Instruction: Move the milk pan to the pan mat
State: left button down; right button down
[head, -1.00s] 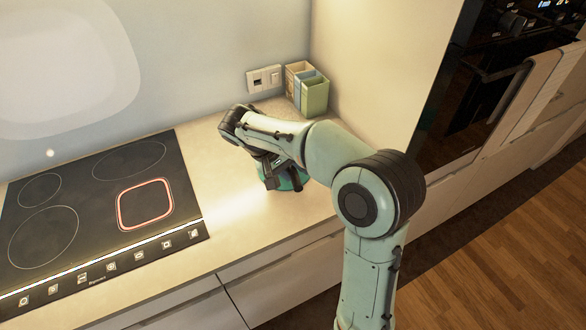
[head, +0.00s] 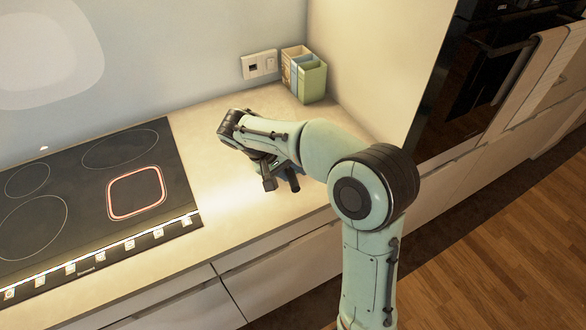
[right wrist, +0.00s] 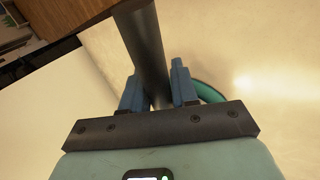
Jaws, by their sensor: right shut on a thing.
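My right gripper (head: 279,181) is above the counter, to the right of the hob. In the right wrist view its blue fingers (right wrist: 160,88) are shut on the dark handle (right wrist: 147,45) of the milk pan. A teal curved rim (right wrist: 210,92) shows just beyond the right finger; it looks like part of the pan. The rest of the pan is hidden behind my gripper and arm in the head view. I cannot make out a pan mat in either view. My left gripper is not in view.
The black hob (head: 95,190) has one zone outlined in red. A pastel organiser box (head: 303,76) stands in the back corner beside a wall socket (head: 259,64). A tall cabinet side (head: 375,70) bounds the counter on the right. The counter between hob and arm is clear.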

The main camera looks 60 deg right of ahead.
jog(key=shift+f, duration=0.3)
dwell(0.7)
jog(key=c, duration=0.8)
grip_release()
jog(key=p+v, duration=0.2)
jog(key=v, duration=1.1)
jog(key=shift+w+r, duration=0.1)
jog(key=shift+r, duration=0.05)
